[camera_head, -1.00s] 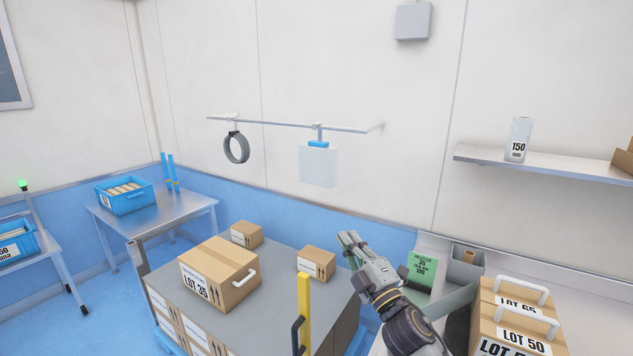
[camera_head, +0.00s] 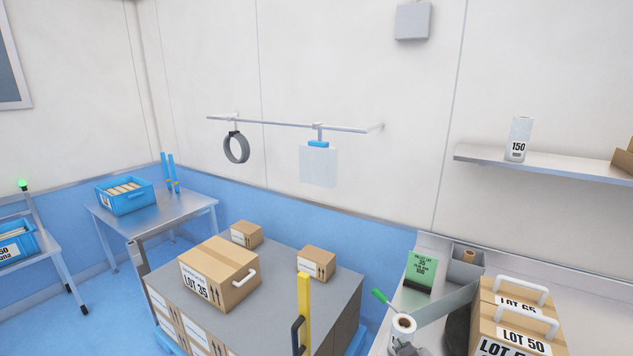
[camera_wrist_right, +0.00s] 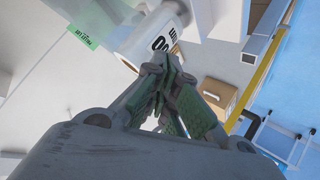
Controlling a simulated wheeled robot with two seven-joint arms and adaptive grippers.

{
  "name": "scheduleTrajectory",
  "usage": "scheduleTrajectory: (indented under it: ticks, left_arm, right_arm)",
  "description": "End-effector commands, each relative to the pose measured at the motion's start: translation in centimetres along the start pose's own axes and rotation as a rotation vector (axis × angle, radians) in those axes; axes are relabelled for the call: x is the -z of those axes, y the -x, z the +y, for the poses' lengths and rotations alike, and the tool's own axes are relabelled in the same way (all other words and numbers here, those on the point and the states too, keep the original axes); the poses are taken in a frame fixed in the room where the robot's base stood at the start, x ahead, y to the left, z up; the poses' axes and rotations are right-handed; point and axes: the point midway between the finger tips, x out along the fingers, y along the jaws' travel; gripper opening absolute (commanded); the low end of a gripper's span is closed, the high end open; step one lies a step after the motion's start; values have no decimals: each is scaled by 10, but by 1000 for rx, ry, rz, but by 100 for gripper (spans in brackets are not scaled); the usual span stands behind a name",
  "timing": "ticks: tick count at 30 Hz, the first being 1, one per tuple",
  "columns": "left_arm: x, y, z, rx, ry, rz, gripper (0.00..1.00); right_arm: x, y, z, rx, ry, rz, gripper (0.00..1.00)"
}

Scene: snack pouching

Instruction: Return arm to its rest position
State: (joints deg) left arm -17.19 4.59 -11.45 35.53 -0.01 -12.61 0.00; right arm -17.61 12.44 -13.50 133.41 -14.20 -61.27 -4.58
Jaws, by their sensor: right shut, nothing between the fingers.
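My right gripper (camera_wrist_right: 163,75) shows in the right wrist view with its fingertips together and nothing between them. A white cylinder with black print (camera_wrist_right: 150,38) is just beyond the fingertips in that view; I cannot tell whether they touch. In the head view my right arm no longer reaches across the bench. A small grey shape at the bottom edge, below a white roll (camera_head: 403,323), may be part of my right arm, but I cannot tell. My left gripper is not in view.
A green card (camera_head: 421,271) and LOT-labelled cartons (camera_head: 515,318) with white handles stand on the right bench. A grey-topped stack (camera_head: 285,290) carries a LOT 35 carton (camera_head: 218,274) and two small boxes. A yellow post (camera_head: 304,312) rises at its front.

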Motion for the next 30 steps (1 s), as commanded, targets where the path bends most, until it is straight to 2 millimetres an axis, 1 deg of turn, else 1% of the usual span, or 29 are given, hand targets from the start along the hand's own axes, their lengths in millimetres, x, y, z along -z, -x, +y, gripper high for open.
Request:
scheduleTrajectory:
  ticks: [1, 6, 9, 12, 18, 28, 30]
  left_arm:
    - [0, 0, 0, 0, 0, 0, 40]
    - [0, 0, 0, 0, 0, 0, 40]
    - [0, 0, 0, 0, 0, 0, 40]
    - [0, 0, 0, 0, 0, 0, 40]
    - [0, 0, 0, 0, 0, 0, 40]
    - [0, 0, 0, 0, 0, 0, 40]
    - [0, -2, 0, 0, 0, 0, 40]
  right_arm:
    - [-18, 5, -6, 25, -31, -56, 0]
    - [-71, 27, -24, 107, -126, -238, 0]
    - [-96, 41, -35, 148, -168, -328, 0]
    - [-114, 53, -42, 178, -199, -396, 0]
    - [-138, 72, -54, 225, -241, -495, 0]
    - [-167, 101, -67, 282, -290, -620, 0]
    - [-171, 92, -70, 280, -287, -618, 0]
